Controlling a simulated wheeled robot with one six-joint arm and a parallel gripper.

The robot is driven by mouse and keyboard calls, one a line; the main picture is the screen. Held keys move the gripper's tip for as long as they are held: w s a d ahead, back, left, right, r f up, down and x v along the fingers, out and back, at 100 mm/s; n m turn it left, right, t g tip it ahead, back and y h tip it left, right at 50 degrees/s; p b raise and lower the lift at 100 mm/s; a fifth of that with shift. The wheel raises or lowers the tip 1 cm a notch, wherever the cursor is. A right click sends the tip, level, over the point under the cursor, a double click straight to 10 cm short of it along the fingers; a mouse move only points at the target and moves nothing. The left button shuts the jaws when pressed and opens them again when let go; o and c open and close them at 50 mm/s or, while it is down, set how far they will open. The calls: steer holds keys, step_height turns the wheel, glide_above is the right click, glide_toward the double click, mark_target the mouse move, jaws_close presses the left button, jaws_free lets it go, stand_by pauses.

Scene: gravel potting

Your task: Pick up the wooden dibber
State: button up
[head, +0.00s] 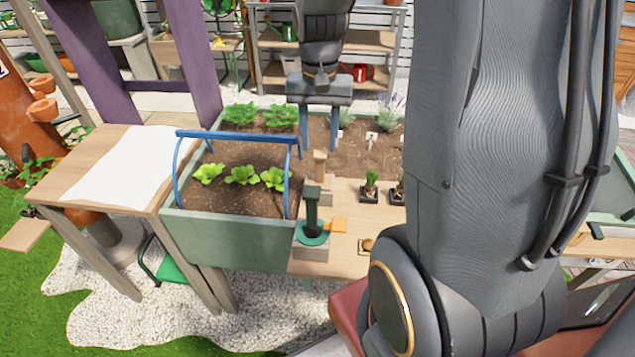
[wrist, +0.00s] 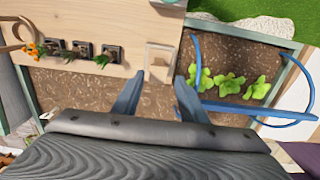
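A small upright wooden piece (head: 320,160), which looks like the dibber, stands in a pale wooden block (head: 325,188) at the edge of the wooden bench. In the wrist view the block (wrist: 160,54) shows from above, just beyond the fingertips; I cannot clearly make out the dibber there. My gripper (head: 319,147) points down above the soil bed, behind the wooden piece in the head view. Its two blue-grey fingers are apart, with nothing between them; they also show in the wrist view (wrist: 157,90).
A blue hoop frame (head: 235,135) spans the leafy plants left of my gripper. Several small potted plants (wrist: 82,50) sit on the bench. A side table (head: 85,185) holds a white sheet.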

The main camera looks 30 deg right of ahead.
mark_target(320, 181)
steer(key=shift+s+d+f+p, duration=0.1)
steer(key=shift+f+p, duration=0.3)
steer(key=shift+f, duration=1.65)
steer(key=shift+s+f+p, duration=0.1)
steer(key=shift+f+p, duration=0.3)
steer(key=shift+f, duration=1.65)
steer(key=c, duration=0.9)
